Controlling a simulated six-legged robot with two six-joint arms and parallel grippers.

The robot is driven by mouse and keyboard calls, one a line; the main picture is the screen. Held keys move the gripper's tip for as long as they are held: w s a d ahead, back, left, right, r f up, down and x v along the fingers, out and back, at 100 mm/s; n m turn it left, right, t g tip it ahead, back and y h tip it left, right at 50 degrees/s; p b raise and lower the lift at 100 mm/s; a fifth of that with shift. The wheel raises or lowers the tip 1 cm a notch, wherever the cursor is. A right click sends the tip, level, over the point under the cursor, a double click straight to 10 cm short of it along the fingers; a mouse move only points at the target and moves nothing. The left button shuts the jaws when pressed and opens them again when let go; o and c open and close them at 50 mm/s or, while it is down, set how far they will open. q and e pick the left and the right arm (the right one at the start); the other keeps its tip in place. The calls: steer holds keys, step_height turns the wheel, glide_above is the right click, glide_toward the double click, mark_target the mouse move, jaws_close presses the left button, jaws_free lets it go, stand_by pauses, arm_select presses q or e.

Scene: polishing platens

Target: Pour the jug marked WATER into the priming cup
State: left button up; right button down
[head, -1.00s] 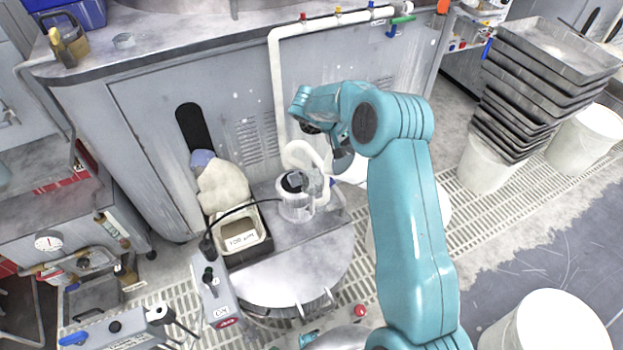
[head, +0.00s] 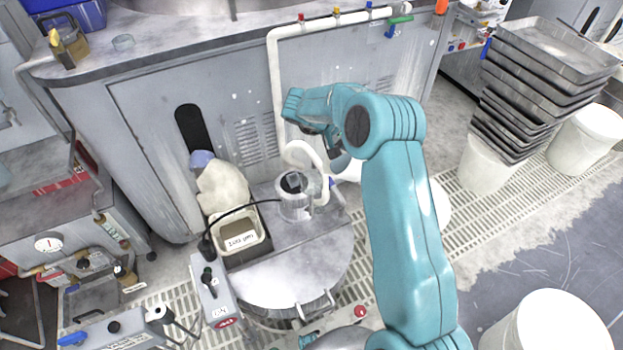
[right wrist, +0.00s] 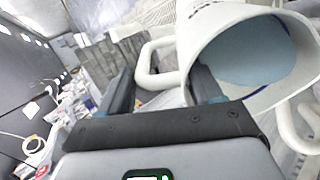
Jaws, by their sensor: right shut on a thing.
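A white jug (right wrist: 225,45) fills the upper right of the right wrist view, tilted, with its wide mouth open and bluish-grey liquid (right wrist: 255,55) inside. Its marking is only partly visible. My right gripper (right wrist: 160,78) is shut on the jug's white handle (right wrist: 150,62). In the head view the right arm's wrist (head: 325,110) hangs just right of and above a clear cup-like vessel (head: 296,205) with a dark inside, which looks like the priming cup. The jug is mostly hidden behind the arm there. My left gripper is not in view.
A white curved pipe (head: 300,152) rises beside the vessel. A labelled tray (head: 240,258) and a round metal lid (head: 290,285) lie close by. Stacked grey trays (head: 545,75) and white buckets (head: 550,325) stand to the right.

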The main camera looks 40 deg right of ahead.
steer(key=shift+w+a, duration=0.1)
steer(key=shift+w, duration=0.15)
steer(key=shift+r, duration=0.2)
steer(key=shift+w+a+h, duration=0.1)
steer(key=shift+a+h, duration=0.05)
steer(key=shift+h, duration=0.15)
